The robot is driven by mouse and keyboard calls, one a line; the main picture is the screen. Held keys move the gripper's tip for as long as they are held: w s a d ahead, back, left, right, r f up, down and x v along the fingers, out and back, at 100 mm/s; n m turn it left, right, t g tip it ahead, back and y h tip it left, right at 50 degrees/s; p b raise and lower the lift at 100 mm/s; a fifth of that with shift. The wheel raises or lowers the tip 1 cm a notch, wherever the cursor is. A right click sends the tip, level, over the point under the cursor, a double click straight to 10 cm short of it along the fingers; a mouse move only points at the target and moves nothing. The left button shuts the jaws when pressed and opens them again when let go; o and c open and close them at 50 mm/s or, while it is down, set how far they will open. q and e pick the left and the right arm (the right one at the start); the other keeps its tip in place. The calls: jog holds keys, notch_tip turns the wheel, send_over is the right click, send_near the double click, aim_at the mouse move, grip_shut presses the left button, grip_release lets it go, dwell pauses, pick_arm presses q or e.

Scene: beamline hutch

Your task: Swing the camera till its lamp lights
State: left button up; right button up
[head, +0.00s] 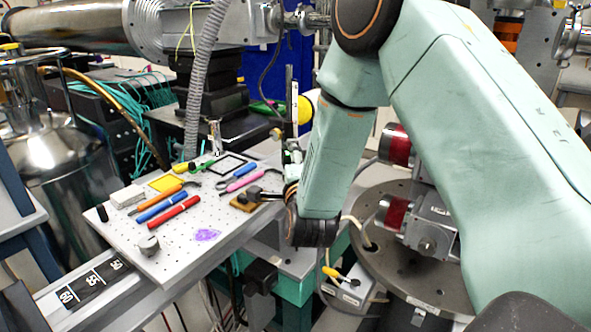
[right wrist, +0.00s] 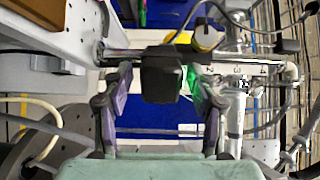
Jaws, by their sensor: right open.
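In the right wrist view, a black block (right wrist: 161,74), which may be the camera, sits on a horizontal metal rod (right wrist: 122,53). My right gripper (right wrist: 160,100) is open, with its two fingers on either side of the block's lower end. I cannot tell whether either finger touches it. A green patch (right wrist: 193,82) shows beside the block at the right finger; I cannot tell whether it is a lit lamp. In the head view my right arm hides most of the gripper and the block. My left gripper is not in view.
A perforated board (head: 125,245) with pens, tools and small blocks lies left of my right arm. A round metal plate (head: 400,270) with red-banded fittings is at right.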

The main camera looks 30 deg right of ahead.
jog(key=v, duration=1.1)
jog(key=shift+s, duration=0.3)
jog(key=shift+a+r, duration=0.1)
jog(key=s+a+f+n+g+y, duration=0.3)
jog(key=s+f+n+g, duration=0.1)
jog(key=f+n, duration=0.55)
jog(key=s+a+f+n+g+y, duration=0.2)
jog(key=s+f+n+g+y, duration=0.15)
jog(key=f+n, duration=0.6)
jog(key=s+a+f+n+g, duration=0.1)
jog(key=s+f+n+g, duration=0.1)
jog(key=s+f+g, duration=0.2)
jog(key=s+a+f+n+g+y, duration=0.1)
jog(key=s+f+g, duration=0.3)
jog(key=s+f, duration=0.6)
jog(key=s+a, duration=0.1)
jog(key=s, duration=0.7)
jog(key=shift+f+n+g, duration=0.3)
jog(key=shift+n+g, duration=0.05)
jog(key=shift+n, duration=0.05)
